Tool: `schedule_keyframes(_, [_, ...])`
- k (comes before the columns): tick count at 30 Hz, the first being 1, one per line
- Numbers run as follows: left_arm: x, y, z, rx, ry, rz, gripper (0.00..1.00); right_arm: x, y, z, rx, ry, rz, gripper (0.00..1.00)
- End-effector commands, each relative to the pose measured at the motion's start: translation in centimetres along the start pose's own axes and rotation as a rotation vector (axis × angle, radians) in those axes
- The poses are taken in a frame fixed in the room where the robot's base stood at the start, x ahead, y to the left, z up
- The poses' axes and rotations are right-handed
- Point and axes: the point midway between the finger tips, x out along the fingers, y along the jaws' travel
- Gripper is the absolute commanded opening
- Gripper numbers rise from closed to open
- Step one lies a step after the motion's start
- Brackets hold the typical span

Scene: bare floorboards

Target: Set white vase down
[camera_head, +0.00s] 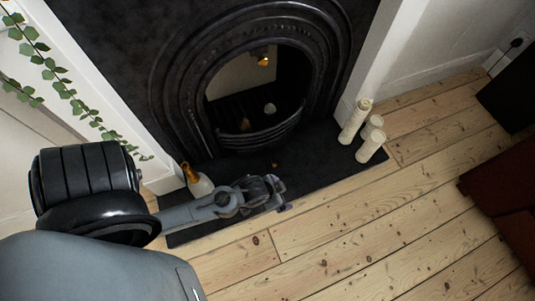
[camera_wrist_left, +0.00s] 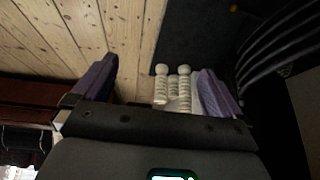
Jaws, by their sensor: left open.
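A white vase-like bottle (camera_head: 201,186) with an amber neck stands at the left end of the dark hearth, partly hidden by my left arm. My left gripper (camera_head: 281,194) is to its right, apart from it, over the front of the hearth. It is open, with nothing seen held. Its purple fingers (camera_wrist_left: 155,88) stand wide apart in the left wrist view. Three white column-like pieces (camera_head: 353,121) stand close together at the hearth's right end, well away from the gripper. White ribbed pieces (camera_wrist_left: 185,92) show beyond the fingers in the left wrist view. My right gripper is out of view.
The dark hearth slab (camera_head: 315,165) is mostly bare in its middle. Behind it is a black arched fireplace (camera_head: 255,140) with a curved grate. Bare floorboards (camera_head: 330,245) lie in front. A dark red piece of furniture (camera_head: 505,195) is at the right edge. Ivy (camera_head: 60,85) hangs at left.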

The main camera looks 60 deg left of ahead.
Motion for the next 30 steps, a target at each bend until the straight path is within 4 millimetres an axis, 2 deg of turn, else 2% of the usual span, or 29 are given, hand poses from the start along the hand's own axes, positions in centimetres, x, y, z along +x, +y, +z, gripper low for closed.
schedule_keyframes(1, [-2.4, 0.5, -0.5, 0.010, -0.029, 0.008, 1.00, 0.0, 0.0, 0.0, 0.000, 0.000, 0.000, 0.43])
schedule_keyframes(3, [-5.2, 1.0, -0.7, 0.027, -0.077, 0.016, 1.00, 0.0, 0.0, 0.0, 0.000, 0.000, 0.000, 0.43])
schedule_keyframes(6, [-8.5, 1.4, -0.7, 0.043, -0.131, 0.025, 1.00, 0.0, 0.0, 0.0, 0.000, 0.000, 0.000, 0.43])
schedule_keyframes(9, [-10.7, 1.6, -0.5, 0.054, -0.168, 0.030, 1.00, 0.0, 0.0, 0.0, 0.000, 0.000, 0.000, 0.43])
schedule_keyframes(14, [-12.1, 1.7, -0.4, 0.062, -0.192, 0.033, 1.00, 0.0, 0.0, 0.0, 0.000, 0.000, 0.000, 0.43])
schedule_keyframes(23, [-12.2, 1.7, -0.4, 0.062, -0.194, 0.033, 1.00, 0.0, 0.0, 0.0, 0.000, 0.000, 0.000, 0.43])
schedule_keyframes(26, [-12.5, 1.7, -0.6, 0.062, -0.194, 0.033, 1.00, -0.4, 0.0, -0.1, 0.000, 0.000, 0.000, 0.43])
schedule_keyframes(30, [-13.9, 1.6, -1.3, 0.062, -0.194, 0.033, 1.00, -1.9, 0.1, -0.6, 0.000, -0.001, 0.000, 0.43])
